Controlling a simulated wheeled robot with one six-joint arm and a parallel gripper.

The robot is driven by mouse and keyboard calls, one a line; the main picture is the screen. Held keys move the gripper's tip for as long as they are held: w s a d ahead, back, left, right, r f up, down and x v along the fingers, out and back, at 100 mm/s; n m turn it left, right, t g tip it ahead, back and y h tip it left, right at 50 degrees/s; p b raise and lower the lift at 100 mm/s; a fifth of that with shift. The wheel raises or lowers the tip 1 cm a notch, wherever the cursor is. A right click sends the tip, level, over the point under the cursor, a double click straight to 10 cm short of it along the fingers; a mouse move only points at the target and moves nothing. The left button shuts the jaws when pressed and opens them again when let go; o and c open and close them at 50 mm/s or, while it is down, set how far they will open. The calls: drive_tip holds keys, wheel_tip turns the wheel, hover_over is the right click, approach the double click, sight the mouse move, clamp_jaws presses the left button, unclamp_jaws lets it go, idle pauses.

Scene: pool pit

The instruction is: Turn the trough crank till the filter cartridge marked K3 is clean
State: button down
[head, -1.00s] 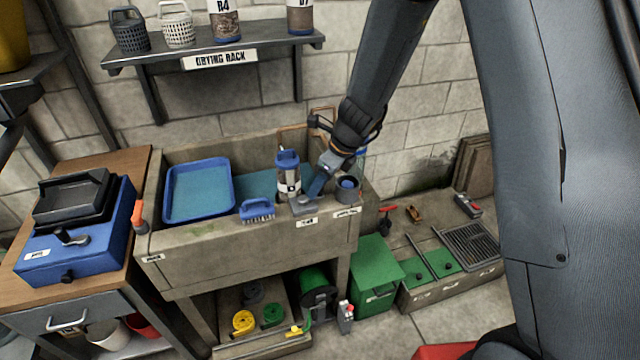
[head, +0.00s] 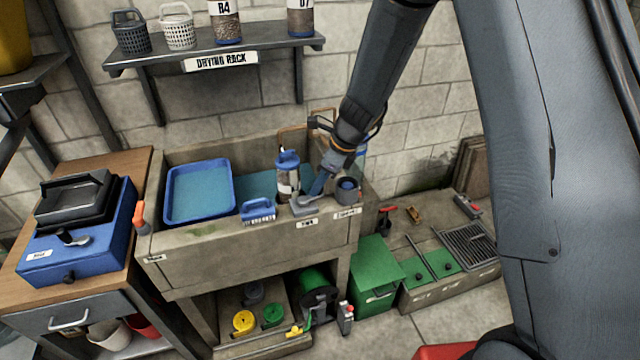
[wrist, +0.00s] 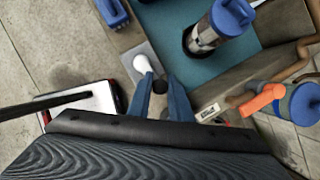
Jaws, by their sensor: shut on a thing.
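A filter cartridge (head: 289,177) with a blue cap stands upright in the trough (head: 245,243); it also shows in the wrist view (wrist: 205,36). Its body looks grey-brown; its white label is turned partly away, so I cannot read a mark. The crank (head: 304,204), a pale grey piece, sits on the trough's front rim beside the cartridge; its pale arm (wrist: 143,63) shows in the wrist view. My gripper (head: 316,194) is at the crank, its blue fingers (wrist: 160,92) shut around a dark knob, partly hidden by them.
A blue tray (head: 199,222) and blue brush (head: 258,211) lie left of the crank. A grey cup (head: 347,190) is close on the gripper's right. An orange-and-blue item (wrist: 265,98) is near in the wrist view. The drying rack (head: 220,60) is above.

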drive_tip(key=n, duration=0.1)
drive_tip(key=w+n+g, duration=0.1)
drive_tip(key=n, duration=0.1)
drive_tip(key=a+n, duration=0.1)
drive_tip(key=shift+w+n+g, duration=0.3)
drive_tip(key=shift+w, duration=0.05)
drive_tip(key=shift+w+a+n+g+h+b, duration=0.3)
drive_tip(key=shift+a+n+g+b, duration=0.4)
drive_tip(key=shift+n, duration=1.2)
drive_tip(key=shift+w+a+n+g+h+b, duration=0.1)
drive_tip(key=shift+a+n+g+h+b, duration=0.45)
drive_tip(key=shift+n, duration=1.35)
drive_tip(key=shift+w+a+n+g+h+b, duration=0.15)
drive_tip(key=shift+a+n+g+b, duration=0.7)
drive_tip(key=shift+n, duration=1.05)
drive_tip(key=shift+a, duration=0.2)
drive_tip(key=c, duration=1.6)
unclamp_jaws()
drive_tip(key=shift+b+v, duration=1.15)
drive_tip(key=shift+v, duration=2.75)
